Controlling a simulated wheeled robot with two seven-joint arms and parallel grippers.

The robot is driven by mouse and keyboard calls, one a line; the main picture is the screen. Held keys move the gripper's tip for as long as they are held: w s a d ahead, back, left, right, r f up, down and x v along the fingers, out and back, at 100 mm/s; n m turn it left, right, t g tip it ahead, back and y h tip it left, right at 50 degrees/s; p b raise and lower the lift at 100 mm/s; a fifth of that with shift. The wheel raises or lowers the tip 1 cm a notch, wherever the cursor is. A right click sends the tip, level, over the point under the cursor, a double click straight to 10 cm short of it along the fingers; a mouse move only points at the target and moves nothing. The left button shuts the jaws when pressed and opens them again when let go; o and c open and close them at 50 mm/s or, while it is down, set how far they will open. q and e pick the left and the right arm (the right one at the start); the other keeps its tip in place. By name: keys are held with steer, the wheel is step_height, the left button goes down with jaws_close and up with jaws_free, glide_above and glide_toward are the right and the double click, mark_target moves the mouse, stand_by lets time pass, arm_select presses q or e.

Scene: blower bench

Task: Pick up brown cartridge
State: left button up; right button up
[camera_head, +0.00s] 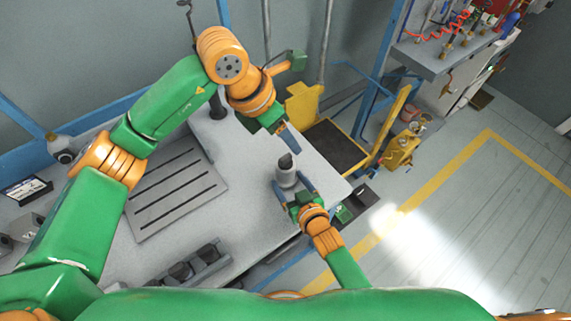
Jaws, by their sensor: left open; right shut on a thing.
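No part is clearly brown in the head view, so I cannot tell which is the brown cartridge. My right gripper (291,183) is shut on a pale grey cylindrical part with a dark top (287,176), upright near the bench's right end. My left gripper (290,138) is open and empty, above and behind that part, with its fingers pointing down to the right. Two dark round pieces (180,270) sit in a grey holder at the bench's front edge. A dark cylinder (217,107) stands at the back, partly behind my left arm.
The grey bench (247,205) is clear between the slotted plate (176,193) and the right gripper. A yellow-framed stand with a dark top (334,146) adjoins the bench's right end. A tablet-like device (25,190) lies at far left. The floor at right is open.

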mark_target(284, 158)
arm_select(q)
steer(key=shift+y, duration=0.7)
steer(key=w+f, duration=0.1)
steer(key=f, duration=0.3)
steer(key=w+f, duration=0.1)
steer(key=f, duration=0.3)
steer(key=w+f, duration=0.1)
steer(key=f, duration=0.3)
steer(key=shift+w+a, duration=0.15)
jaws_close()
